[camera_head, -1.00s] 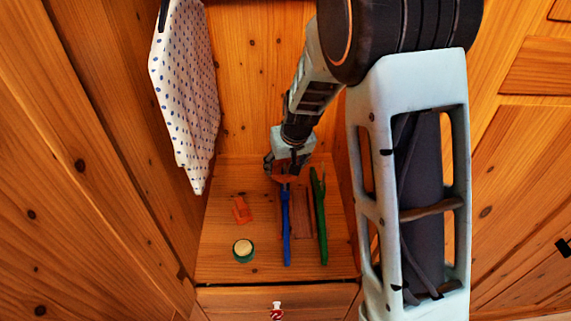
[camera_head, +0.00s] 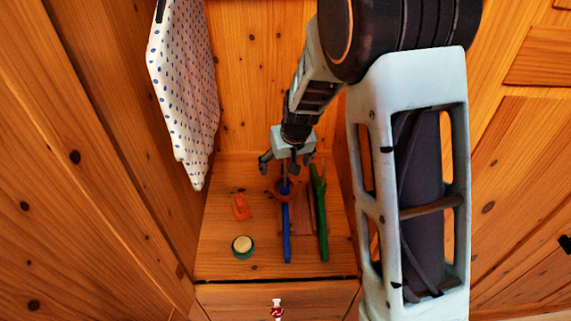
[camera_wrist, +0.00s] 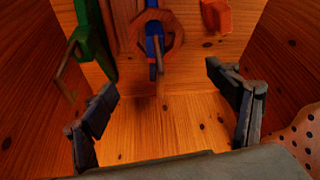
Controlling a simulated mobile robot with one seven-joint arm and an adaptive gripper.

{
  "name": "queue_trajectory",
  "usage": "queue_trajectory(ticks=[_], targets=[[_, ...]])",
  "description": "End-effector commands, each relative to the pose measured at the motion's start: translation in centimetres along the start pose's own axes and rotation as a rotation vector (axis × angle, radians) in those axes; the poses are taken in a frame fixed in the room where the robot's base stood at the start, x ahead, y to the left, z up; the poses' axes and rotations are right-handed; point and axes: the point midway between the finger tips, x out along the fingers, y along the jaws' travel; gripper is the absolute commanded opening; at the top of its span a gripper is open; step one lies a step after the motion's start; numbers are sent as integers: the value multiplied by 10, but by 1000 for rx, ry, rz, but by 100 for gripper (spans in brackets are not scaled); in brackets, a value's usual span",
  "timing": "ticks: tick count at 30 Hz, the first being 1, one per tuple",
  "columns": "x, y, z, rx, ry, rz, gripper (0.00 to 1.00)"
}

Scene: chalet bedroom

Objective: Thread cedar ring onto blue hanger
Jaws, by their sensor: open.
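The cedar ring (camera_head: 276,189) is reddish brown and sits at the upper end of the blue hanger (camera_head: 286,232). In the wrist view, the blue hanger (camera_wrist: 154,33) shows through the opening of the ring (camera_wrist: 178,38), and its thin hook end sticks out toward the camera. The ring appears to be around the hanger; whether it rests on the board below is hard to tell. My gripper (camera_head: 287,166) is open and empty just behind the ring. In the wrist view, the spread fingers of my gripper (camera_wrist: 162,87) are apart from both ring and hanger.
An orange piece (camera_head: 240,207) and a green round tin (camera_head: 243,246) are at left. A spotted cloth (camera_head: 187,90) hangs at upper left. Wooden walls enclose the shelf.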

Motion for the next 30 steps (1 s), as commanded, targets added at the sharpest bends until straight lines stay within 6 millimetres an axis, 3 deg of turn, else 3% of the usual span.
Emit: queue_trajectory(ticks=[7,21,30], targets=[[-14,0,-1,-1,3,0,80],[-96,0,-1,0,4,0,80],[-119,0,0,0,0,0,80]])
